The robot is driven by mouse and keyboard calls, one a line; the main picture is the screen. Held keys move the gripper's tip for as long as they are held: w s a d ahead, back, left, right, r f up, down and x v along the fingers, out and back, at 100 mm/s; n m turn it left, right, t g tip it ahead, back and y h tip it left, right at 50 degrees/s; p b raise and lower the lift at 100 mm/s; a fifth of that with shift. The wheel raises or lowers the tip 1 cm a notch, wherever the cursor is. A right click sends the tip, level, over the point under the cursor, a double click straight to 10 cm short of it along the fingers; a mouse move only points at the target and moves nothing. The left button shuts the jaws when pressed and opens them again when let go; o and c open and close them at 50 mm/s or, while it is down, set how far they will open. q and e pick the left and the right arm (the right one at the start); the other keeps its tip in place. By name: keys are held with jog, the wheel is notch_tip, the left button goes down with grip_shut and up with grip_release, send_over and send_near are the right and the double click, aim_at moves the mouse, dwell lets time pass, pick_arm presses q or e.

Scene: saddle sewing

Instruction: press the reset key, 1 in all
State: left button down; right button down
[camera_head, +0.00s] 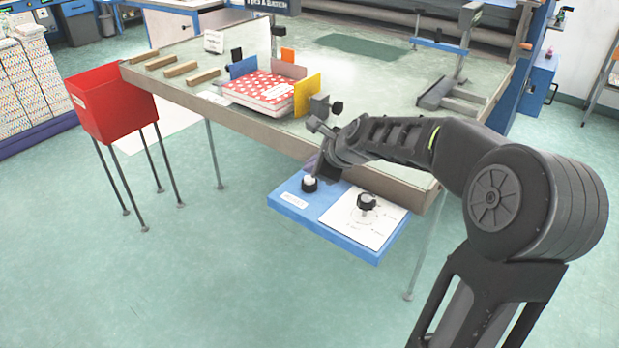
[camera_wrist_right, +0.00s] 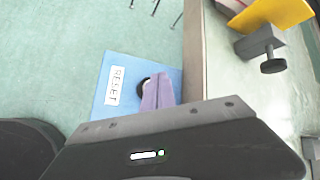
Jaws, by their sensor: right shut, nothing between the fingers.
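The reset key (camera_head: 309,184) is a small round button with a white top and a dark base. It sits on the left part of a blue panel (camera_head: 378,255) at the table's front edge, beside a white RESET label (camera_head: 294,200). My right gripper (camera_head: 314,168) is shut and empty, with its fingertips close above the key; I cannot tell whether they touch it. In the right wrist view the purple fingers (camera_wrist_right: 158,92) cover most of the key, and a dark edge shows beside them, next to the label (camera_wrist_right: 114,86). My left gripper is out of view.
A black knob (camera_head: 367,202) stands on a white plate on the panel's right part. On the table (camera_head: 375,90) are a red-and-white stack (camera_head: 262,91) between coloured plates, wooden blocks (camera_head: 173,70) and a grey stand (camera_head: 450,95). A red bin (camera_head: 115,105) stands left.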

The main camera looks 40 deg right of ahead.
aim_at(312, 180)
jog(key=shift+f, duration=0.1)
dwell(0.5)
jog(key=shift+f, duration=0.35)
jog(key=shift+f+b, duration=0.55)
dwell(0.7)
jog(key=shift+r+p, duration=1)
jog(key=shift+p, duration=0.1)
notch_tip(312, 180, up, 5)
jog(key=p, duration=0.5)
jog(key=shift+f, duration=0.1)
dwell(0.8)
